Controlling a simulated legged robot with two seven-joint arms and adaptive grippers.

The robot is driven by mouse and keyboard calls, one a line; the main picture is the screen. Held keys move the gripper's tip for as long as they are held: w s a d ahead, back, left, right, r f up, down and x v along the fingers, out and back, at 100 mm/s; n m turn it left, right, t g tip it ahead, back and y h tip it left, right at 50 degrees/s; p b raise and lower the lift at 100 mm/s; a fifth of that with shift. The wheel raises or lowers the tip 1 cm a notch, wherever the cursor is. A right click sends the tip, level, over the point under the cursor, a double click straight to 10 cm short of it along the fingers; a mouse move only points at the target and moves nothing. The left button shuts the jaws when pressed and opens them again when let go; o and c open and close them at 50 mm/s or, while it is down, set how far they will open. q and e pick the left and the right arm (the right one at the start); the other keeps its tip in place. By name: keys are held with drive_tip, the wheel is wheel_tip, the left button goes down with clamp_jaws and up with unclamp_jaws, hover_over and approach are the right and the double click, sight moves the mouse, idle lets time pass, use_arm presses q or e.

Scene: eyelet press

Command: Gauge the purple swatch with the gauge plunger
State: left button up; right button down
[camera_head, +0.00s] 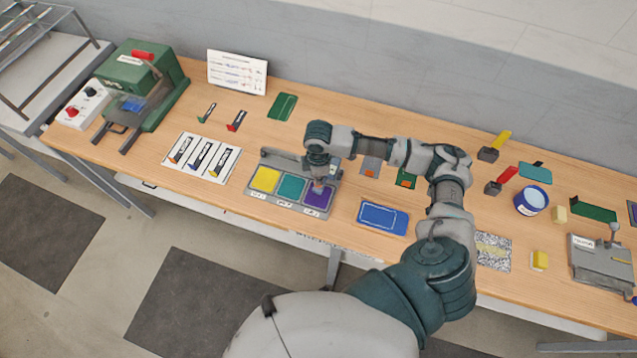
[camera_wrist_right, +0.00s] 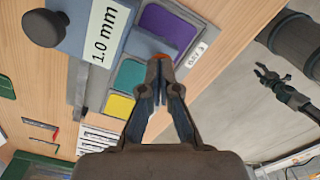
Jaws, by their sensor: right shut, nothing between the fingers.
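The purple swatch (camera_head: 318,196) lies in the right-hand bay of a grey tray (camera_head: 259,198), beside a teal and a yellow swatch. In the wrist view the purple swatch (camera_wrist_right: 172,33) shows beyond my fingertips, beside a grey-blue gauge block marked 1.0 mm (camera_wrist_right: 78,45) with a dark round knob (camera_wrist_right: 45,28). My right gripper (camera_head: 318,186) is over the purple bay, pointing down, shut and empty. In the wrist view its fingertips (camera_wrist_right: 159,68) meet near a small orange spot; contact cannot be told. My left gripper (camera_wrist_right: 268,78) appears small beyond the table edge.
A blue framed piece (camera_head: 383,217) lies right of the tray. White strips with coloured pieces (camera_head: 202,157) lie to its left. A green press (camera_head: 142,90) stands at the far left. A blue-white tin (camera_head: 531,200) and a grey device (camera_head: 602,262) stand at the right.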

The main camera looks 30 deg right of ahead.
drive_tip(key=shift+r+p, duration=1.8)
drive_tip(key=shift+r, duration=1.1)
